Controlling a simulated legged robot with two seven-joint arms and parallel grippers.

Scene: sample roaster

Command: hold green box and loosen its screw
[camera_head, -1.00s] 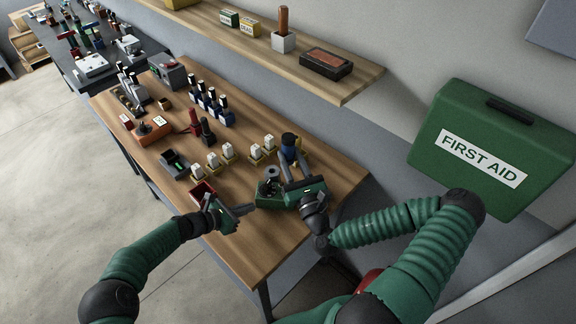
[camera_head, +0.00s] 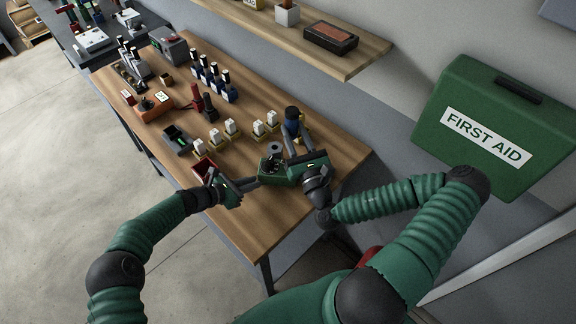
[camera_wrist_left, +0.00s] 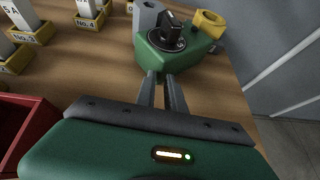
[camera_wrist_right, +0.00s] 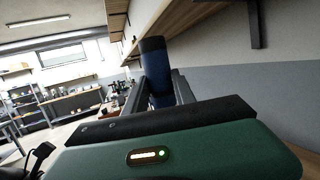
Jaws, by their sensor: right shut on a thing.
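The green box (camera_head: 270,171) stands near the front edge of the wooden bench, with a black knob (camera_wrist_left: 170,36) on its top in the left wrist view. My left gripper (camera_head: 257,183) points at its near side. In the left wrist view a narrow gap shows between its fingers (camera_wrist_left: 161,76), and their tips are at the box's lower edge; contact is unclear. My right gripper (camera_wrist_right: 160,88) is shut on a blue handle with a black end (camera_wrist_right: 157,70). The handle (camera_head: 291,121) is upright behind the box in the head view. I cannot make out the screw.
A yellow part (camera_wrist_left: 209,20) lies just behind the box. Yellow holders with white blocks (camera_head: 215,138), a red bin (camera_head: 205,169) and dark bottles (camera_head: 213,82) stand to the left. A shelf (camera_head: 362,62) overhangs the bench's back. Bare wood lies in front (camera_head: 262,222).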

